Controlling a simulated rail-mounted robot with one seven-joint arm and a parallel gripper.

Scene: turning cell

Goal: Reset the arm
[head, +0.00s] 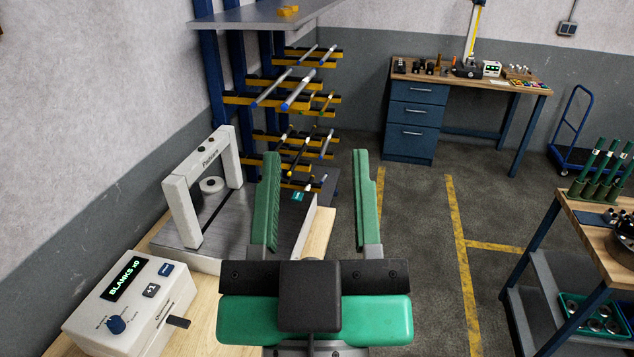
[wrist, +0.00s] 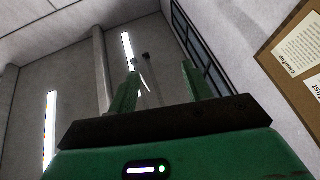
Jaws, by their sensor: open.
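My gripper (head: 319,205) is in the middle of the head view, with its two green fingers wide apart and nothing between them. It is above the wooden bench by the left wall and the floor beside it. In the wrist view my gripper (wrist: 164,88) points up toward the wall and ceiling, and its fingers are apart and empty.
A counter box (head: 130,300) reading "BLANKS x0" and a white-framed device (head: 205,185) stand on the bench at left. A bar rack (head: 290,100) stands behind. A blue-drawer workbench (head: 415,120) is at the back and a tool cart (head: 590,215) at right. The floor between is clear.

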